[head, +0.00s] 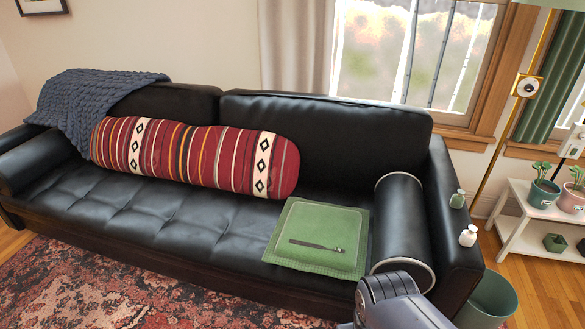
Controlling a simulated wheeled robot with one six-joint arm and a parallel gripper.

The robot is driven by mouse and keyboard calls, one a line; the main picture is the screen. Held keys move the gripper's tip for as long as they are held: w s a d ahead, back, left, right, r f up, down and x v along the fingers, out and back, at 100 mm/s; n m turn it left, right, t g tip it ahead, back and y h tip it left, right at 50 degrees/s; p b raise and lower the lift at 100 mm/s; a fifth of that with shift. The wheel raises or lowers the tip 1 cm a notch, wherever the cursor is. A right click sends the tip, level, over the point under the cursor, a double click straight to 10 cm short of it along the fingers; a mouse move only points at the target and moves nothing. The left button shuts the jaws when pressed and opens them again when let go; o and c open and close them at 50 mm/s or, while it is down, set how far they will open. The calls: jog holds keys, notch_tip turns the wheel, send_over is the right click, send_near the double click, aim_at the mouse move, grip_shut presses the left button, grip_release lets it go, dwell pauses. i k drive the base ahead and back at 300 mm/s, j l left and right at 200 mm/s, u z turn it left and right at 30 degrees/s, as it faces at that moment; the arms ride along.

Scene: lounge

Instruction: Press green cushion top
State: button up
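The green cushion (330,222) lies flat on the right end of the black sofa's seat, top face up. A dark narrow strip (312,244) with a small fitting at its right end lies across the cushion's front half; I cannot tell if it is part of the cushion. The cushion's right edge is close to the dark roll bolster. A grey part of my arm shows at the bottom edge, in front of the bolster, to the lower right of the cushion. My gripper's fingers are not in view.
The black sofa (195,222) holds a long red striped bolster (205,155), a blue knitted throw (85,100) and a dark roll bolster (402,225). Two small bottles (467,236) stand on its right arm. A green bin (488,300) and a white shelf (535,230) are at right.

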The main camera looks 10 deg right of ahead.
aim_at(311, 233)
jog(key=i+j+z, duration=0.15)
jog(key=i+j, duration=0.2)
jog(key=i, duration=0.2)
jog(key=i+j+z, duration=0.2)
jog(key=i+j, duration=0.25)
jog(key=i, duration=0.1)
